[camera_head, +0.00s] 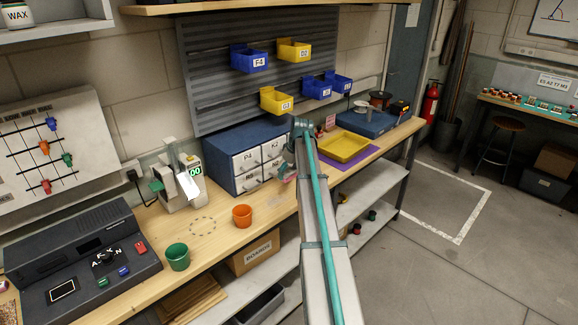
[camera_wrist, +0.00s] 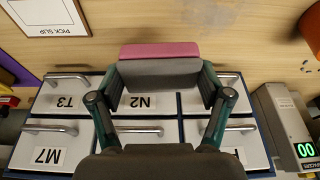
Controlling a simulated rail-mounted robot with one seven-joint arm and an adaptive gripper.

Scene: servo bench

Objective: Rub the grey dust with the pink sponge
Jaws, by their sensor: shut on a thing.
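The pink sponge (camera_wrist: 160,50) has a pink layer and a grey layer. My gripper (camera_wrist: 162,80) is shut on it, one finger at each end, in the wrist view. In the head view the sponge (camera_head: 290,179) is a small pink spot beside my gripper (camera_head: 286,172), partly hidden by my arm, in front of the drawer cabinet. A faint grey patch, likely the grey dust (camera_wrist: 218,12), lies on the wooden bench at the top of the wrist view, apart from the sponge. In the head view the dust is too faint to place surely.
The blue drawer cabinet (camera_head: 232,150) with white drawers stands close behind my gripper. An orange cup (camera_head: 242,216) and a green cup (camera_head: 177,257) stand on the bench to the left. A yellow tray (camera_head: 343,147) on a purple mat is to the right.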

